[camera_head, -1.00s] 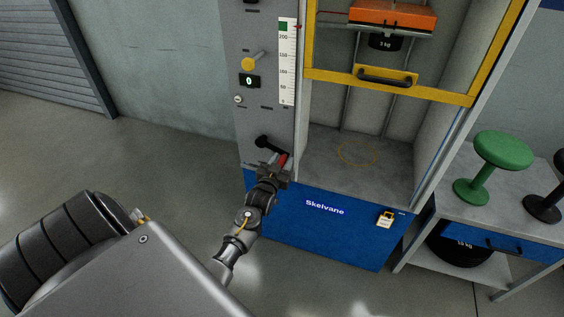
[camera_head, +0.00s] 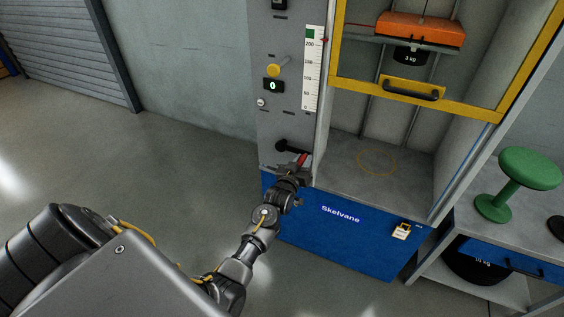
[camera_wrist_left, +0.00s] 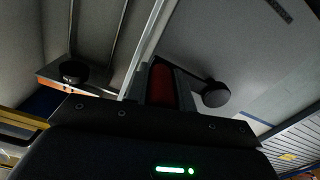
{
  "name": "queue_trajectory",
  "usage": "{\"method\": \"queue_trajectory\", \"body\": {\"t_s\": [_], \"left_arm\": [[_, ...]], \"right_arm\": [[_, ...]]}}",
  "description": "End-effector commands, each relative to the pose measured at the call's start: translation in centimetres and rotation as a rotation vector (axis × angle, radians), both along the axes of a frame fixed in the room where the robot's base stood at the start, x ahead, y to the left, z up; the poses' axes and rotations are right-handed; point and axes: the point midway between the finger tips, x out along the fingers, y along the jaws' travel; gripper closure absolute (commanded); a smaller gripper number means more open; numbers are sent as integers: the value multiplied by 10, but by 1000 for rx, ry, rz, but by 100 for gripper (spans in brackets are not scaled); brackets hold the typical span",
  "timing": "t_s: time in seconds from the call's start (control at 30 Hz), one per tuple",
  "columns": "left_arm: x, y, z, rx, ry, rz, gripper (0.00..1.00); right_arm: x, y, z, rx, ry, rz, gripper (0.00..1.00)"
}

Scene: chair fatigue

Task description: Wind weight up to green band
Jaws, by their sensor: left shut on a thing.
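The crank (camera_head: 290,147) is a black arm on the grey front panel, with a red grip (camera_head: 301,160). My left gripper (camera_head: 297,168) is shut on the red grip. In the left wrist view the grip (camera_wrist_left: 162,85) stands between the fingers, with the crank's black knob-like end (camera_wrist_left: 215,95) to its right. The weight is an orange block (camera_head: 420,28) with a black 3 kg piece (camera_head: 411,55) under it, raised inside the cabinet. The white scale (camera_head: 313,75) has a green band (camera_head: 314,33) near its top. A small red pointer (camera_head: 323,39) sits beside the band. My right gripper is not seen.
A yellow-framed guard with a black handle (camera_head: 411,90) crosses the cabinet front. The cabinet floor (camera_head: 360,180) is clear below the weight. A yellow knob (camera_head: 273,71) and a display reading 0 (camera_head: 273,86) are above the crank. A green stool (camera_head: 530,168) stands on the bench at right.

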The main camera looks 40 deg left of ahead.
Motion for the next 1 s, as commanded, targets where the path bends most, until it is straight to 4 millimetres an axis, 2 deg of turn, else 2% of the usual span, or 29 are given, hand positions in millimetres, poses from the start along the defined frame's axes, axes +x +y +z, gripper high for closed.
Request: {"method": "queue_trajectory", "body": {"t_s": [0.03,0.13,0.3,0.47,0.5,0.63,0.9,1.0], "left_arm": [[0,1,8,-32,-6,4,100],[1,0,10,-69,-12,2,100],[1,0,10,-82,-15,1,100],[1,1,10,-80,-17,2,100],[1,1,10,-80,-16,3,70],[0,1,10,-80,-15,2,54],[-1,2,9,-80,-15,3,54],[-7,1,8,-79,-13,4,54]], "right_arm": [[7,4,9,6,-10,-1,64],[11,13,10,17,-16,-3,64],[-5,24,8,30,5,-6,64],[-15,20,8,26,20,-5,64],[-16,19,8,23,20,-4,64],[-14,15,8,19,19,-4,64],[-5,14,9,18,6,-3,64],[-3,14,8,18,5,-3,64]]}}
